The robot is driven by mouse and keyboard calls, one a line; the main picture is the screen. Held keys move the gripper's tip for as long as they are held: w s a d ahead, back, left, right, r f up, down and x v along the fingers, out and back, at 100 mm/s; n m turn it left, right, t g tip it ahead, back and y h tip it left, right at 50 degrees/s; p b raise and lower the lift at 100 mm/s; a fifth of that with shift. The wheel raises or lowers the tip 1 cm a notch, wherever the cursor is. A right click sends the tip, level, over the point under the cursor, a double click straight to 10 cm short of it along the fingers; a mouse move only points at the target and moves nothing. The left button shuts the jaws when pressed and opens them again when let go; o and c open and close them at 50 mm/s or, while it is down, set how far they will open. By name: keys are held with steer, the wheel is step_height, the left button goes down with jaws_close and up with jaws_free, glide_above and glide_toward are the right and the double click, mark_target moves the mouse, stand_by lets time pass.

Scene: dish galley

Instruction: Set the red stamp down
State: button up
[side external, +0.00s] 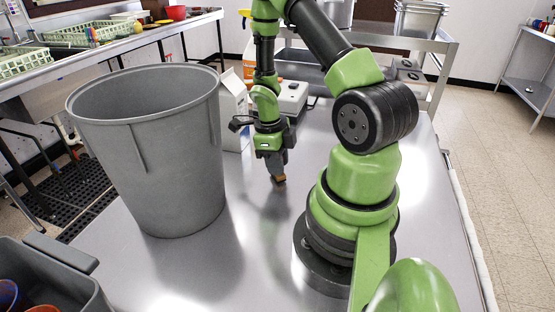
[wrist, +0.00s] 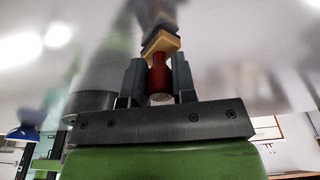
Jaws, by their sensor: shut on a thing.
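The red stamp (wrist: 159,80) has a red handle and a tan block at its far end. My gripper (wrist: 157,64) is shut on the red handle, one dark finger on each side. The stamp looks about upright and very close to the tabletop. I cannot tell whether it touches. Most of the handle is hidden by the fingers in the side external view.
A large grey bin (side external: 150,160) stands to the left of my gripper. A grey tub (side external: 50,270) is at the front left. The table around the stamp is clear.

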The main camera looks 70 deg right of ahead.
steer(key=shift+f, duration=0.2)
steer(key=o, duration=1)
steer(key=w+d+r+n+t+h, duration=0.1)
steer(key=d+r+n+h, duration=0.1)
steer(key=r, duration=0.6)
steer(key=w+d+r+n+t+h, duration=0.1)
steer(key=d+r+n, duration=0.15)
steer(key=r, duration=0.65)
steer(key=s+a+r+n+t+y, duration=0.1)
steer(key=a+r+n+t, duration=0.1)
steer(key=a+r+n, duration=0.2)
steer(key=s+a+r+n+t+y, duration=0.2)
steer(key=a+r+n, duration=0.2)
steer(key=a+n, duration=0.7)
steer(key=s+a+r+n+t+y, duration=0.1)
steer(key=a+r+n+t, duration=0.1)
steer(key=a+r+n, duration=0.2)
steer(key=a+n, duration=0.3)
steer(key=n, duration=0.4)
steer(key=shift+s+a+t+y, duration=0.2)
steer(key=shift+a+t+y, duration=0.1)
steer(key=shift+a+t, duration=0.1)
